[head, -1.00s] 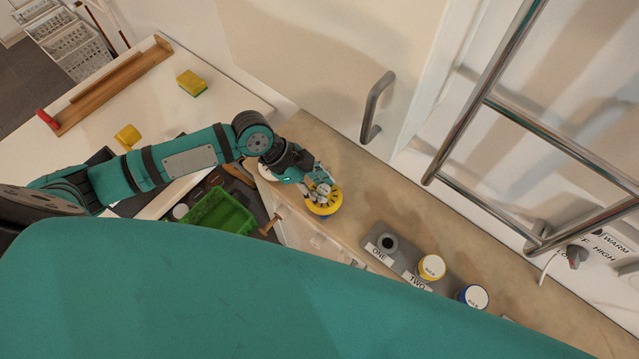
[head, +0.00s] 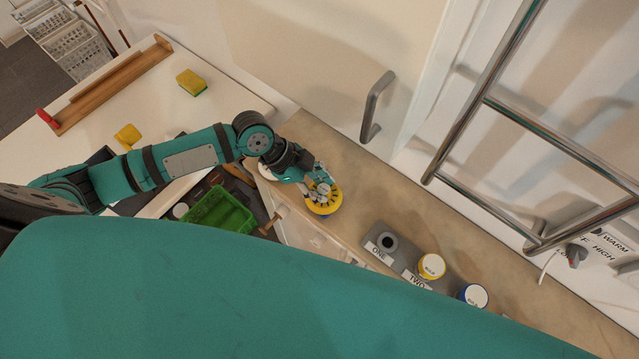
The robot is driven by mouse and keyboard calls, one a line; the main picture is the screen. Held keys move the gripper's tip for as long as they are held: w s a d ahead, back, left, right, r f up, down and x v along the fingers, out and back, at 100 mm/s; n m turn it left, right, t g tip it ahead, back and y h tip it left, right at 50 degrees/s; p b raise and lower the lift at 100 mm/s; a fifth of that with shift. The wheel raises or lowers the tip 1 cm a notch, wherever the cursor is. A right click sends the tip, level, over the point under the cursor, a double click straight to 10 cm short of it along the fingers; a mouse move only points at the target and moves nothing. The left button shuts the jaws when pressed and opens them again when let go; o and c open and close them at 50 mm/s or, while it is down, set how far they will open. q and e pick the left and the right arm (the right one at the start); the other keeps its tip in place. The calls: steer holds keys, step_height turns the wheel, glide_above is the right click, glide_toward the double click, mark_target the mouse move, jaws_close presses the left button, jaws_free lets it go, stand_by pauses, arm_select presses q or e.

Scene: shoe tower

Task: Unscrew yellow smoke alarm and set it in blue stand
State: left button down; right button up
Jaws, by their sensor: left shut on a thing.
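The yellow smoke alarm (head: 325,207) is a round yellow disc with dark slots at the left end of the beige counter. My left gripper (head: 320,191) is over it from above and is shut on it, covering part of its top. My right gripper is not in view.
A green bin (head: 219,211) is lower left. A metal rail (head: 480,110) is at right. Counter behind the alarm is clear.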

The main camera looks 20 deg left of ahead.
arm_select(q)
steer(key=shift+f+b, duration=0.75)
steer(key=shift+f, duration=0.4)
steer(key=c, duration=0.9)
jaws_free()
steer(key=shift+a+r, duration=0.3)
steer(key=shift+r, duration=0.05)
steer(key=v, duration=1.1)
steer(key=shift+s, duration=0.1)
